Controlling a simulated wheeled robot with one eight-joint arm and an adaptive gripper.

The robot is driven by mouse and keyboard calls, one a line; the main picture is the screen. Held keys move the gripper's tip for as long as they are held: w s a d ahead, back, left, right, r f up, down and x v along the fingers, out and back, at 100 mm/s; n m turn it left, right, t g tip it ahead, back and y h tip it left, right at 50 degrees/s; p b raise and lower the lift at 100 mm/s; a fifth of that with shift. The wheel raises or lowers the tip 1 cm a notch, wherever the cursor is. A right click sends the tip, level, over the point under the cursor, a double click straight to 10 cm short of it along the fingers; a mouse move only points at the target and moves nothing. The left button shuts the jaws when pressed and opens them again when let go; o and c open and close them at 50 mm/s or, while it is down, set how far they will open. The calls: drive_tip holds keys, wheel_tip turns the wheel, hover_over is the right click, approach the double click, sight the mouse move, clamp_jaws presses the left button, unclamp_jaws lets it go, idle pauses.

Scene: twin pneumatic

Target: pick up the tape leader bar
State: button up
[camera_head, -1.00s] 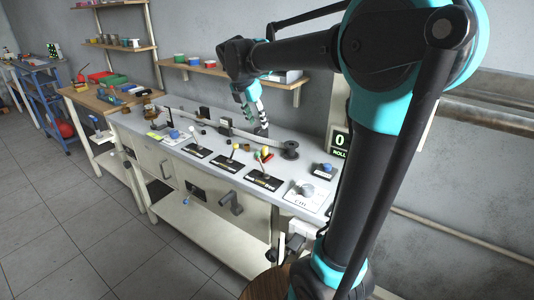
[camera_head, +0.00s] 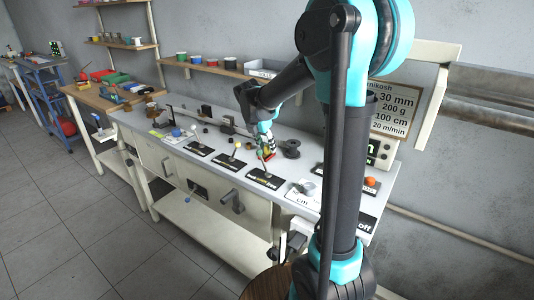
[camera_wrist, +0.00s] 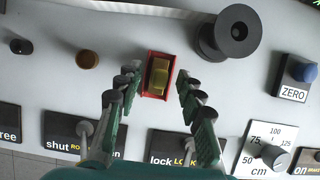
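A small yellow block (camera_wrist: 159,77) sits in a red rectangular frame (camera_wrist: 146,88) on the grey bench top in the wrist view. I take the yellow block for the tape leader bar, but cannot be sure. My gripper (camera_wrist: 160,98) is open, with one finger on each side of the red frame and a gap on both sides. Nothing is held. In the head view my gripper (camera_head: 267,151) points down over the bench top, close to the front levers, and mostly hides the block.
A black spool (camera_wrist: 231,35) stands right of the block. An orange-brown knob (camera_wrist: 88,59) is to its left. Levers with black labels (camera_head: 264,177) line the bench front. A blue ZERO button (camera_wrist: 303,71) and a length dial (camera_wrist: 271,155) are at right.

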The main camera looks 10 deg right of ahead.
drive_tip(key=shift+w+d+f, duration=0.2)
drive_tip(key=shift+d+f, duration=0.05)
drive_tip(key=shift+f, duration=0.4)
drive_tip(key=shift+c, duration=0.6)
clamp_jaws()
drive_tip(key=shift+r, duration=0.1)
